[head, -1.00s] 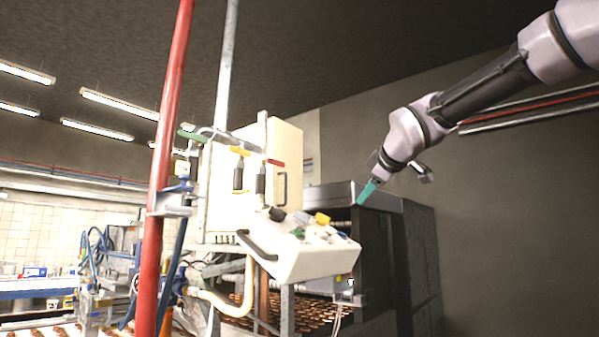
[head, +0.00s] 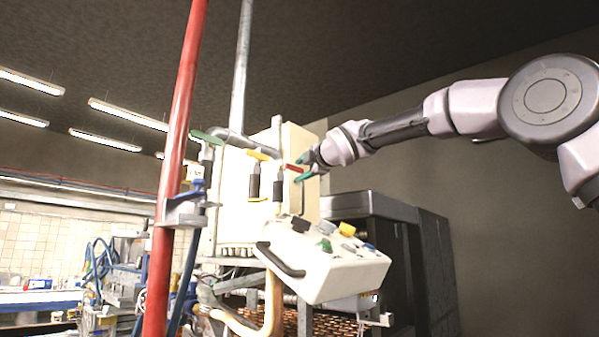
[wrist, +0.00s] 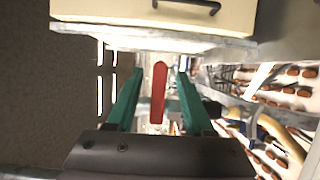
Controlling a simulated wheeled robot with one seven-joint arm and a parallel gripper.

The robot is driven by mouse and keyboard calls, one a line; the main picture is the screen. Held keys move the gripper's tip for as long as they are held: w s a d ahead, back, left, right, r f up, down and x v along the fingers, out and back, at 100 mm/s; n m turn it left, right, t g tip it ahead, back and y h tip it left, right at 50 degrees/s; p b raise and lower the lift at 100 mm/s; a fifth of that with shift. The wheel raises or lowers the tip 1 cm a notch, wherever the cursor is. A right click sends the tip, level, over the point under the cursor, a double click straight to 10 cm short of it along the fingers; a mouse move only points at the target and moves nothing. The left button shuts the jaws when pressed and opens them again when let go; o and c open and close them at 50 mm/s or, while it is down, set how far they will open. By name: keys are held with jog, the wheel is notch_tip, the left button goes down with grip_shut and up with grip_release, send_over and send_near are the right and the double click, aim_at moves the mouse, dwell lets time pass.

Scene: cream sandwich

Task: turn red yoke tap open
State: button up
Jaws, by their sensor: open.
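The red yoke tap (head: 294,168) has a red lever handle and sits at the right end of a row of taps in front of the cream cabinet. In the wrist view the red handle (wrist: 158,95) lies lengthwise between the two green fingers, with a gap on each side. My gripper (head: 302,171) is open around it; the wrist view shows the gripper (wrist: 160,74) with neither finger visibly touching the handle. The tap's body below the handle is mostly hidden in the wrist view.
A yellow tap (head: 259,155) and a green tap (head: 207,137) stand left of the red one. The cream cabinet (head: 232,190) is close behind, with a control box (head: 335,268) below. A red vertical pipe (head: 176,130) rises at left.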

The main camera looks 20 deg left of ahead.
jog(key=shift+x, duration=0.85)
grip_shut()
